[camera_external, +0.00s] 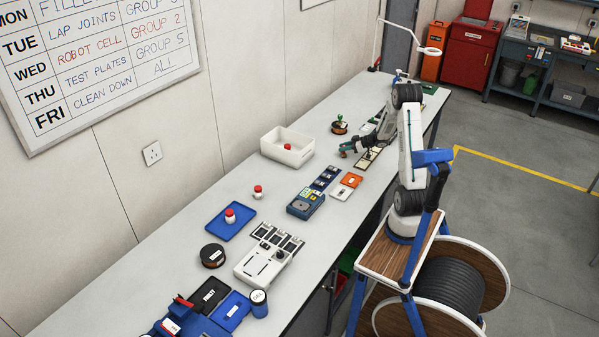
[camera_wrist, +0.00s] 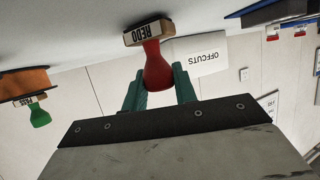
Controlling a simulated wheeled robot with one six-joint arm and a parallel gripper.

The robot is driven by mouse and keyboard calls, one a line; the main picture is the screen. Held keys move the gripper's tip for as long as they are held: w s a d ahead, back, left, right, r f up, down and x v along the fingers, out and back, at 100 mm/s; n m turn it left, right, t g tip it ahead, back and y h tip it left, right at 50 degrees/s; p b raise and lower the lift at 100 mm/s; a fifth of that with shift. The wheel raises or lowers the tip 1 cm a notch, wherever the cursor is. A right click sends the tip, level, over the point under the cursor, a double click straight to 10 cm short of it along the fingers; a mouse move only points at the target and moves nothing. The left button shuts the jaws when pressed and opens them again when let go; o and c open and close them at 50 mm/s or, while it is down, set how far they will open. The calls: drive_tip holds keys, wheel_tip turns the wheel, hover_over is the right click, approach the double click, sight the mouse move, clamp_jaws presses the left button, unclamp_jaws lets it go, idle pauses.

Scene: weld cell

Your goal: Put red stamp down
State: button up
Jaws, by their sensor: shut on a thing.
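The red stamp has a red handle and a wooden block marked REDO; it shows in the wrist view (camera_wrist: 154,64). My gripper (camera_wrist: 158,84) is shut on its handle with green fingers at both sides. The block points away from the palm toward the pale bench top. In the external view my gripper (camera_external: 351,147) is low over the far half of the bench, right of the white bin. The stamp is tiny and partly hidden there. I cannot tell whether the block touches the bench.
The white OFFCUTS bin (camera_external: 270,146) stands left of my gripper. A blue tray (camera_external: 213,224) holds a red-topped item. Bare bench lies around the bin.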

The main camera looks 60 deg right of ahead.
drive_tip(key=shift+f, duration=0.2)
drive_tip(key=o, duration=1)
drive_tip(key=shift+c, duration=0.2)
